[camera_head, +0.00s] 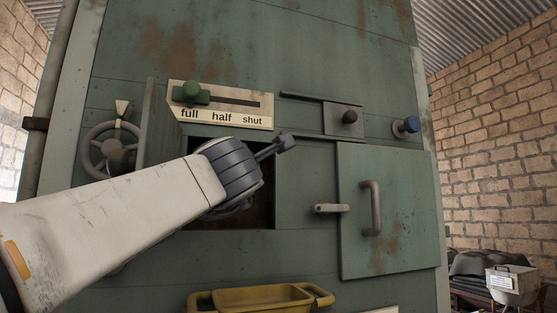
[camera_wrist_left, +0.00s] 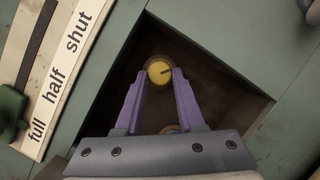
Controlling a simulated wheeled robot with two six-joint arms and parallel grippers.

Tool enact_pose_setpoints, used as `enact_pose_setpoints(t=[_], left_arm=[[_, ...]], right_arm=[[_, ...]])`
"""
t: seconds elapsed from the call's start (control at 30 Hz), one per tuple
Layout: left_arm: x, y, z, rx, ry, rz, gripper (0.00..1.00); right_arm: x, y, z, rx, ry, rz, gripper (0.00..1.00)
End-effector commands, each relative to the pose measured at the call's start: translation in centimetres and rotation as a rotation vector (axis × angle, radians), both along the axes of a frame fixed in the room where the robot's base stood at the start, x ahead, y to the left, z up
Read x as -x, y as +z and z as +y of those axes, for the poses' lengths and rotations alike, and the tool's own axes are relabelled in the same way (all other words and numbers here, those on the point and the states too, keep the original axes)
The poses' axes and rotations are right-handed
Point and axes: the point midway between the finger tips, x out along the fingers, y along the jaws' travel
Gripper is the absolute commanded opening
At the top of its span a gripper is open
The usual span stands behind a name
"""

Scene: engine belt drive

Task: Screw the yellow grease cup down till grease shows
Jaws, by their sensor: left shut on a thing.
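The yellow grease cup (camera_wrist_left: 160,72) shows in the left wrist view as a round cap with a dark line on its face, inside the dark square opening. My left gripper (camera_wrist_left: 160,78) has its two purple fingers on either side of the cup and is shut on it. In the head view, the body of my left gripper (camera_head: 234,168) covers much of the opening (camera_head: 262,215), and the fingers and cup are hidden. The cup's base and anything behind it are hidden. My right gripper is not in view.
An open door (camera_head: 159,122) stands at the opening's left, beside a handwheel (camera_head: 108,148). A green slider (camera_head: 191,93) sits at "full" on its plate above. A yellow tray (camera_head: 262,298) is below.

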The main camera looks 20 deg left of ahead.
Motion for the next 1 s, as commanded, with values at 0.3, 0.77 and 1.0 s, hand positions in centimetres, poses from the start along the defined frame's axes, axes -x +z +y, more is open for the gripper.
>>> enact_pose_setpoints(t=[0.3, 0.77, 1.0], left_arm=[[0.15, 0.70, 0.06, -0.244, -0.003, 0.155, 0.00], [0.12, 1.10, 0.02, -0.582, -0.002, 0.382, 0.00], [0.06, 1.16, 0.01, -0.695, -0.001, 0.459, 0.00]], right_arm=[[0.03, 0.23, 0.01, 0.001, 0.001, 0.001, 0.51], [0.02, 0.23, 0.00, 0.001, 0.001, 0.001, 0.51], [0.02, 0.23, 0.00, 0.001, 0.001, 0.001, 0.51]])
